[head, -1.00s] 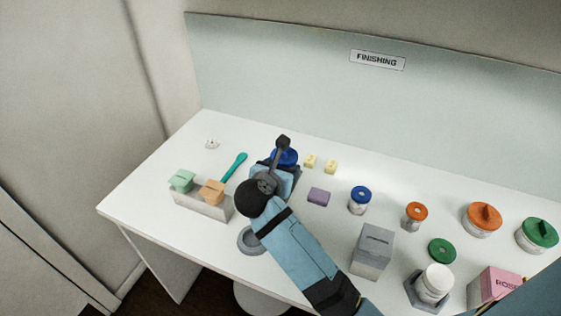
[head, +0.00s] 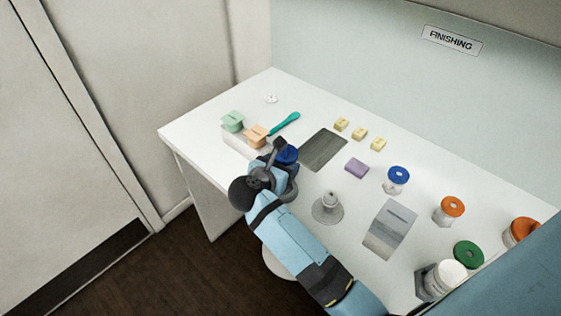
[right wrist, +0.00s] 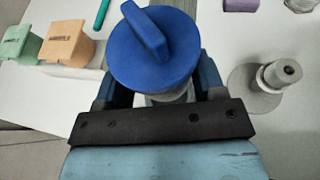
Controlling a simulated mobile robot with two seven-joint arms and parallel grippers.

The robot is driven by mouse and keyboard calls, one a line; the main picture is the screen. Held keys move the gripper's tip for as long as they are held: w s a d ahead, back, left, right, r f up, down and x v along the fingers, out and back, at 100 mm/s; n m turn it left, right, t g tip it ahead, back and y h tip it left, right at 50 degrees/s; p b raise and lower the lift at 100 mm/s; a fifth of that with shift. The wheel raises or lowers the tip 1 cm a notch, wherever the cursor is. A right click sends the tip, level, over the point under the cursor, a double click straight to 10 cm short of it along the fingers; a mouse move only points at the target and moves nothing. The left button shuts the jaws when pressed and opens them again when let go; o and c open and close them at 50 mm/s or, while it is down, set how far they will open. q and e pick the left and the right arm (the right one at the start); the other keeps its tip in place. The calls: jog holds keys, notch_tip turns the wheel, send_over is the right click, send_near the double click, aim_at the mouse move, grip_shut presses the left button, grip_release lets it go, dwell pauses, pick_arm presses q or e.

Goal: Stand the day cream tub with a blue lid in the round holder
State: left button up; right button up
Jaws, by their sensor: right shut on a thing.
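The day cream tub (head: 287,153) has a blue lid with a raised bar. In the right wrist view the lid (right wrist: 158,55) fills the space between the fingers, with a little of the pale body below. My right gripper (head: 283,172) is shut on the tub, which looks roughly upright over the table's front left part. A round grey ring, probably the round holder, showed in the earlier head view; my right gripper and arm seem to hide it now. My left gripper is not in view.
A grey post on a round base (head: 327,211) stands right of my gripper. A dark plate (head: 322,149) lies behind. Green (head: 232,121) and orange blocks (head: 256,136) stand left.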

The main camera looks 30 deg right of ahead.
jog(key=shift+s+a+f, duration=0.2)
jog(key=shift+a+f, duration=0.3)
jog(key=shift+w+d+f+b, duration=0.1)
jog(key=shift+f+b, duration=0.75)
jog(key=shift+f, duration=0.65)
jog(key=shift+f+b, duration=0.55)
jog(key=shift+f, duration=0.05)
jog(key=shift+f+b, duration=0.1)
jog(key=shift+b, duration=0.25)
